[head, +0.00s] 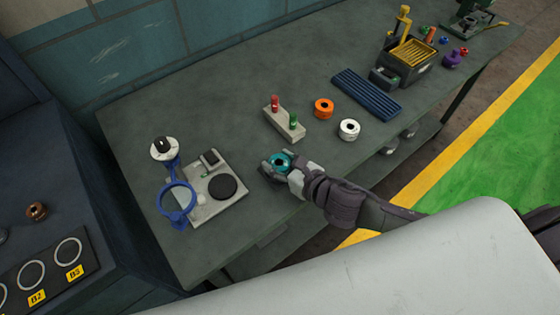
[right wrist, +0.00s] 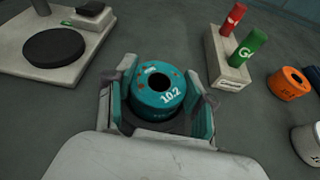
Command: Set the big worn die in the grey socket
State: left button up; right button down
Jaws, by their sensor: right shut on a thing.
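A teal die (head: 280,161) marked 10.2 is between the fingers of my right gripper (head: 279,167), low over or on the bench; contact with the bench is unclear. The right wrist view shows the teal die (right wrist: 160,88) upright, with its dark bore facing up and reddish spots on its top. The right gripper (right wrist: 158,104) is shut on its sides. An orange die (head: 323,108) and a white die (head: 349,129) stand free on the bench. I cannot tell which thing is the grey socket. My left gripper is not in view.
A pale base plate with a black disc (head: 222,187) lies left of the gripper, beside a blue ring stand (head: 177,199). A block (head: 283,126) holds red and green plugs. A blue ribbed mat (head: 366,93) lies further right. Ringed places marked B2 and B3 (head: 69,252) are at lower left.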

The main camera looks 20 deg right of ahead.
jog(key=shift+s+f, duration=0.2)
jog(key=shift+f, duration=0.35)
jog(key=c, duration=0.8)
grip_release()
jog(key=shift+s+f, duration=0.1)
jog(key=shift+f, duration=0.05)
jog(key=shift+o, duration=2)
jog(key=shift+a+f, duration=0.1)
jog(key=shift+f, duration=0.05)
jog(key=shift+r, duration=0.3)
jog(key=v, duration=0.3)
jog(key=b+v, duration=0.1)
jog(key=v, duration=0.3)
jog(key=r+v, duration=0.1)
jog(key=v, duration=0.2)
jog(key=shift+d+r, duration=0.15)
jog(key=shift+d, duration=0.05)
jog(key=shift+s+d+r+b, duration=0.3)
jog(key=shift+s+r, duration=0.15)
jog(key=shift+s, duration=0.1)
jog(key=shift+w, duration=0.1)
